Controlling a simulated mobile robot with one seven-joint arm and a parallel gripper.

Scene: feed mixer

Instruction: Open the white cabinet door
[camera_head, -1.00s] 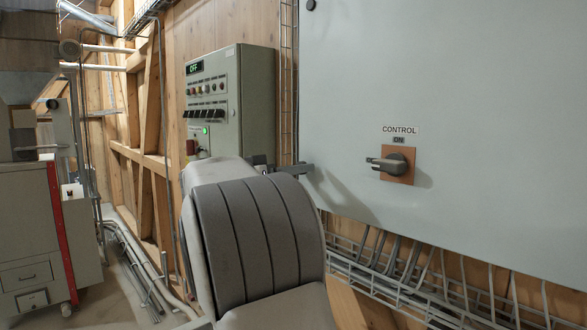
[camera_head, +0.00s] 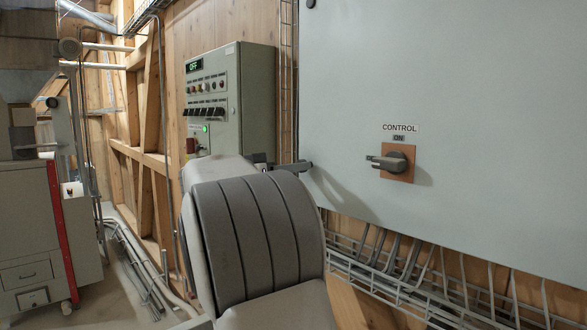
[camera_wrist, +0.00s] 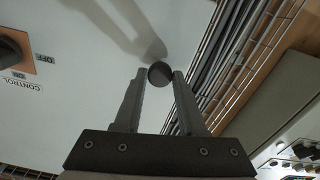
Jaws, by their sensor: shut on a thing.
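The white cabinet door (camera_head: 460,75) is a large pale panel filling the right of the head view. It also fills the left of the wrist view (camera_wrist: 85,110). No gap shows at its left edge in the head view. A round dark knob (camera_wrist: 160,74) sits near that edge. My gripper (camera_wrist: 161,78) has one finger on each side of the knob and is shut on it. In the head view my gripper (camera_head: 297,167) shows as small fingers at the door's lower left edge, with the knob mostly hidden by them. My grey arm hides the area below.
A rotary switch (camera_head: 393,162) on an orange plate sticks out of the door, marked CONTROL and ON. A control box (camera_head: 230,100) hangs on the wooden wall left of the cabinet. A cable tray (camera_head: 400,285) runs below. Open floor lies at far left.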

